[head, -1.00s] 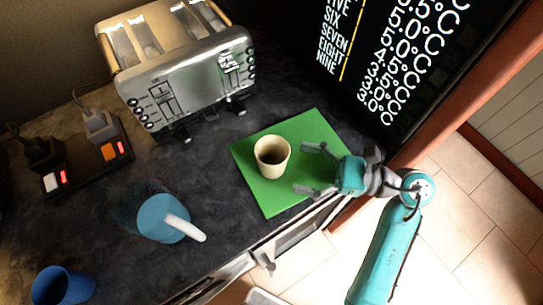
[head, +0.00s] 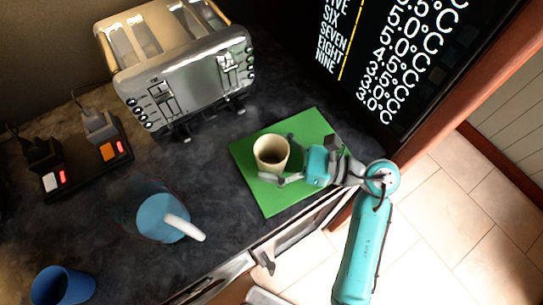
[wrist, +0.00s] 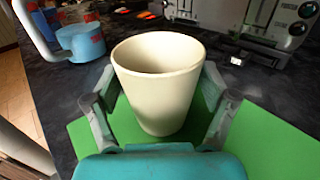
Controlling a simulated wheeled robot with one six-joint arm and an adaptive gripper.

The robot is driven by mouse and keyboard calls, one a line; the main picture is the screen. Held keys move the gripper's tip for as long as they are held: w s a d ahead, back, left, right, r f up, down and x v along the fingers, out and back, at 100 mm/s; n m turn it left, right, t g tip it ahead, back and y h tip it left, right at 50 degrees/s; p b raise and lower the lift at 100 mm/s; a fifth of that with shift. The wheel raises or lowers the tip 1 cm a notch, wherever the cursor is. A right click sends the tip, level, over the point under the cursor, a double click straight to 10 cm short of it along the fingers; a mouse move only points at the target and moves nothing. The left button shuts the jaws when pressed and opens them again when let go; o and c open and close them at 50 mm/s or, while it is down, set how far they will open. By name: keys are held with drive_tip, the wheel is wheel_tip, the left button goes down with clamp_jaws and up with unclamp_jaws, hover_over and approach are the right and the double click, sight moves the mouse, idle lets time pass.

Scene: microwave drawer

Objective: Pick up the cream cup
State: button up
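The cream cup (head: 271,154) stands upright on a green mat (head: 272,199) on the dark countertop. In the wrist view the cup (wrist: 157,88) fills the middle, between the two fingers. My gripper (head: 283,160) reaches in from the right, low over the mat, with one finger on each side of the cup. In the wrist view my gripper (wrist: 158,88) has its fingers spread around the cup. A narrow gap seems to remain beside the cup, though contact at the fingertips is hard to tell. The cup's far side is hidden.
A chrome toaster (head: 190,85) stands behind the mat. A power strip (head: 85,160) lies at the left. A blue mug with a white handle (head: 163,217) and a dark blue cup (head: 62,287) stand at front left. A dark display panel (head: 385,50) rises at the right.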

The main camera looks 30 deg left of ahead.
drive_tip(key=c, duration=1)
drive_tip(key=shift+o, duration=0.2)
wheel_tip(320, 180, up, 20)
idle(0.5)
drive_tip(key=shift+m, duration=3)
drive_tip(key=m, duration=0.6)
